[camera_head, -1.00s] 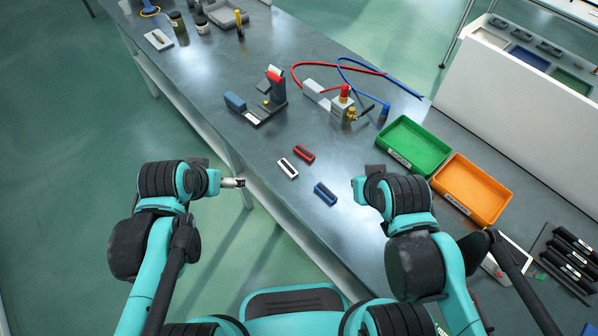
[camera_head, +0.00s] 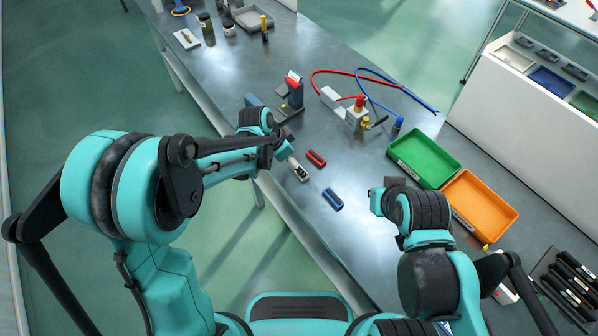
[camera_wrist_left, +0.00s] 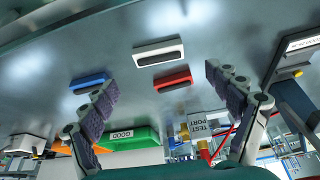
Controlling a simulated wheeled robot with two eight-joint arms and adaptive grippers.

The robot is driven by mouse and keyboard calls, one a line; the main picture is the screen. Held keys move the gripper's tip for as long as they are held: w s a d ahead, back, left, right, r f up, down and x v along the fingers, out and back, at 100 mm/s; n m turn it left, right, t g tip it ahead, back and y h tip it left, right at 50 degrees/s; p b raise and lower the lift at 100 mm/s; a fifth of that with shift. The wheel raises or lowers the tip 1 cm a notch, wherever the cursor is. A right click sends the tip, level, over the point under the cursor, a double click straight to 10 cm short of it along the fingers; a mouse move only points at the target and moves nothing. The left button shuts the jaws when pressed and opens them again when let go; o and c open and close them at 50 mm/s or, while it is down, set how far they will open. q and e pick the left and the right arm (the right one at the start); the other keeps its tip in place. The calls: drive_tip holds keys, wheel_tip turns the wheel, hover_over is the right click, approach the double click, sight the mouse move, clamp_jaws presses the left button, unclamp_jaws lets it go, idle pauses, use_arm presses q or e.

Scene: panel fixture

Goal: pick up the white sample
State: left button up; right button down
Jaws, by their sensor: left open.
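The white sample (camera_head: 300,172) lies on the grey bench near its front edge, partly hidden by my left gripper (camera_head: 289,153). In the left wrist view the white sample (camera_wrist_left: 158,52) is in full sight, beyond the line between the fingertips and nearer the left-to-centre of the gap. My left gripper (camera_wrist_left: 161,80) is open with nothing between its fingers. The red sample (camera_head: 316,158) and blue sample (camera_head: 332,199) lie beside the white one. My right gripper (camera_head: 377,201) hangs over the bench's front part; its fingers are not clear.
A green tray (camera_head: 424,137) and an orange tray (camera_head: 508,213) stand to the right. Behind the samples are a test fixture (camera_head: 292,92) and a block with red and blue hoses (camera_head: 356,118). The bench between samples and trays is clear.

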use_arm(q)
drive_tip(key=b+x, duration=0.2)
drive_tip(key=x, duration=0.3)
drive_tip(key=shift+f+b, duration=0.3)
drive_tip(key=shift+f, duration=0.05)
drive_tip(key=shift+r, duration=0.1)
drive_tip(key=shift+c, duration=0.6)
drive_tip(key=c, duration=1.2)
